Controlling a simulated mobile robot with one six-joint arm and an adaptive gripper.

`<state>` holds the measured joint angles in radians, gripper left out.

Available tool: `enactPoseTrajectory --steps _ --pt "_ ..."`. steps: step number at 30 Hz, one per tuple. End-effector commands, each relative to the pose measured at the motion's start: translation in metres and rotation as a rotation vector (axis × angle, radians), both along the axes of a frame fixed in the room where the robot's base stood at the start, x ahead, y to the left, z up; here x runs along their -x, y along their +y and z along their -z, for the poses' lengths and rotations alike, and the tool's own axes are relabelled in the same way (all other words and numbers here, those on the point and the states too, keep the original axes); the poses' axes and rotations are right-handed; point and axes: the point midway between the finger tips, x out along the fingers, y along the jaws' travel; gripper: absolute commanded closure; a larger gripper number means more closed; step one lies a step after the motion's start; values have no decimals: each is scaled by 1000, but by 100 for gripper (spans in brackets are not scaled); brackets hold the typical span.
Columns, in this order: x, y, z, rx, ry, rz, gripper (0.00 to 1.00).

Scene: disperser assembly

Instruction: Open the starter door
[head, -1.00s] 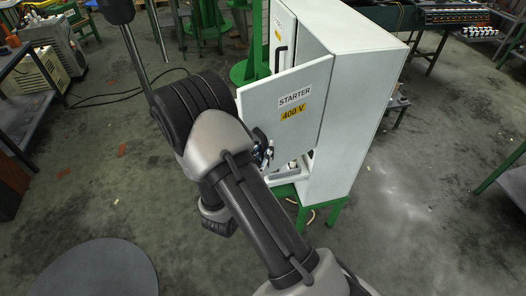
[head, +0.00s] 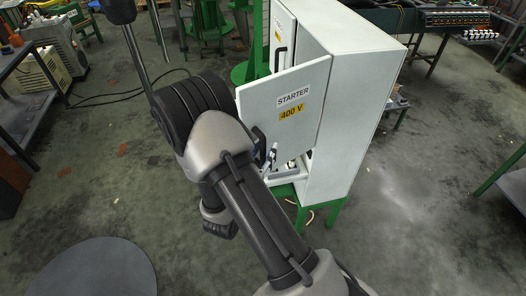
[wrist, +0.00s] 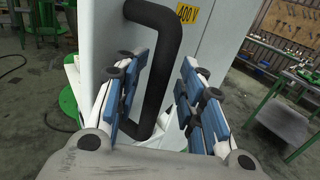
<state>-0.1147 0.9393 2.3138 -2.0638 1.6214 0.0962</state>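The starter door (head: 285,105) is a white panel labelled "STARTER" and "400 V". It stands swung out from the tall white cabinet (head: 353,110), with a gap showing along its lower right side. Its black door handle (wrist: 160,60) rises between the fingers of my gripper (wrist: 162,105) in the wrist view. The blue-padded fingers are apart. The left finger is close to the handle, and a gap shows between the handle and the right finger. In the head view my gripper (head: 271,157) is at the door's lower edge, partly hidden by my arm.
Another cabinet door with a black handle (head: 282,59) is behind the starter door. A green stand (head: 334,212) supports the cabinet. A workbench (wrist: 285,120) is at the right in the wrist view.

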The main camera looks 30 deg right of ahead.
Motion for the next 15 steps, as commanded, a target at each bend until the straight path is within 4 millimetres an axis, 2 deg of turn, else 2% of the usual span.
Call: enactPoseTrajectory --steps 8,11,15 --pt "1 1 -1 1 -1 1 64" --pt "5 9 0 1 0 -2 64" --pt "18 30 0 2 1 -7 64"
